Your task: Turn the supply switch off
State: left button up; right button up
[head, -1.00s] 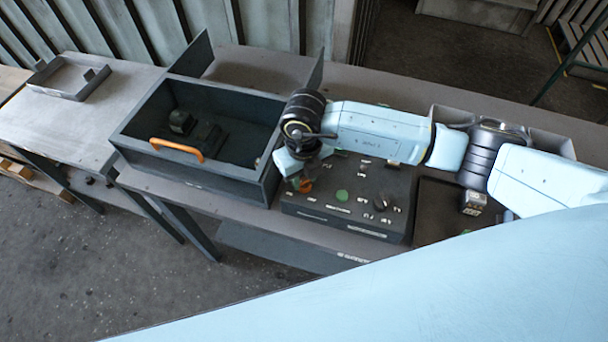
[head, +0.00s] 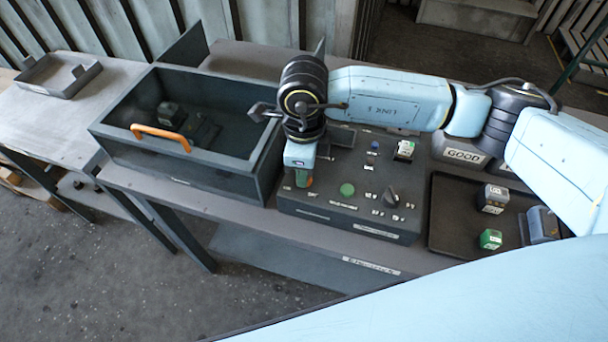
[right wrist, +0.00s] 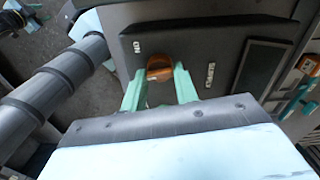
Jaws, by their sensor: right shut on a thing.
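The control panel (head: 345,212) is a dark box with a sloped top bearing a green button (head: 347,190), a black rotary knob (head: 390,198) and small white labels. In the head view, the right gripper (head: 303,178) points down at the panel's left end and mostly hides the knob. My left gripper is not in view.
Left of the panel stands a dark open-topped housing (head: 115,143) with an orange handle (head: 160,137). Right of it lies a black tray (head: 440,228) with small blocks, including a green one (head: 490,239). A bin labelled GOOD (head: 463,156) is behind the tray.

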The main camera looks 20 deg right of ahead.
jog(key=n+b, duration=0.6)
jog(key=b, duration=0.2)
jog(key=shift+n, duration=0.4)
jog(key=shift+n+b, duration=0.35)
jog(key=shift+n, duration=0.05)
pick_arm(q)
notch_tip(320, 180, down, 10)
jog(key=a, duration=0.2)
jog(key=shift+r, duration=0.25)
pick_arm(e)
jog(key=shift+r, duration=0.1)
jog(key=o, duration=1)
jog(key=shift+c, duration=0.2)
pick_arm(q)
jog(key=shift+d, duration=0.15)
